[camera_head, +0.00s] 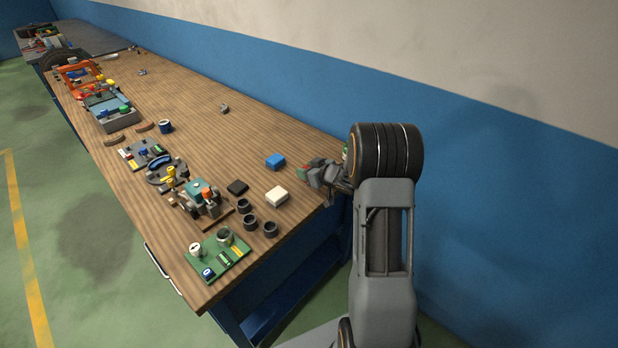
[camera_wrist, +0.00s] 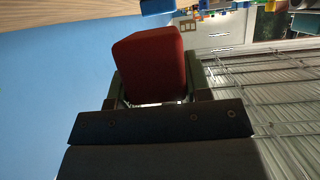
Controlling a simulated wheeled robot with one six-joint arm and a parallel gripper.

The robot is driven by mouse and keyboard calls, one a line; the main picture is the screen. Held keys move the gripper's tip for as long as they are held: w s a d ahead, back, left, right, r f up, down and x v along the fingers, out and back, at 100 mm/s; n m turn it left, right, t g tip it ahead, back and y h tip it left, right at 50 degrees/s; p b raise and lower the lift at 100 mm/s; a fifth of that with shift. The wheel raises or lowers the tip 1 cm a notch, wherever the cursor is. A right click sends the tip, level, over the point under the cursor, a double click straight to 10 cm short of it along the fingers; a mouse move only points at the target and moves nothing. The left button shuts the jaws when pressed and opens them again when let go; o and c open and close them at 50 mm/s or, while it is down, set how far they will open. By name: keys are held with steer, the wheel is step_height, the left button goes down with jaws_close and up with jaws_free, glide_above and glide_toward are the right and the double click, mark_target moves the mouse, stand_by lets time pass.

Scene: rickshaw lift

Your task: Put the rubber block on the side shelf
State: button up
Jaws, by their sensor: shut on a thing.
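My gripper (camera_wrist: 155,88) is shut on a dark red block (camera_wrist: 152,60), with a finger on each side of it in the wrist view. In the head view my gripper (camera_head: 318,174) is at the right edge of the wooden workbench, and only a small bit of red shows at its tip. I cannot tell from the head view how high the block is above the bench. A rack of thin metal bars (camera_wrist: 270,75) shows at the right of the wrist view; I cannot tell whether it is the side shelf.
A blue and cream wall (camera_head: 480,170) stands close behind.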

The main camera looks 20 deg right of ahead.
steer(key=f, duration=0.2)
steer(key=d+f, duration=0.1)
steer(key=shift+w+f, duration=0.2)
steer(key=shift+w, duration=0.2)
steer(key=shift+f+p, duration=0.35)
steer(key=shift+f, duration=0.05)
steer(key=shift+f, duration=0.2)
steer(key=o, duration=1)
steer(key=shift+c, duration=0.2)
steer(key=shift+s, duration=0.15)
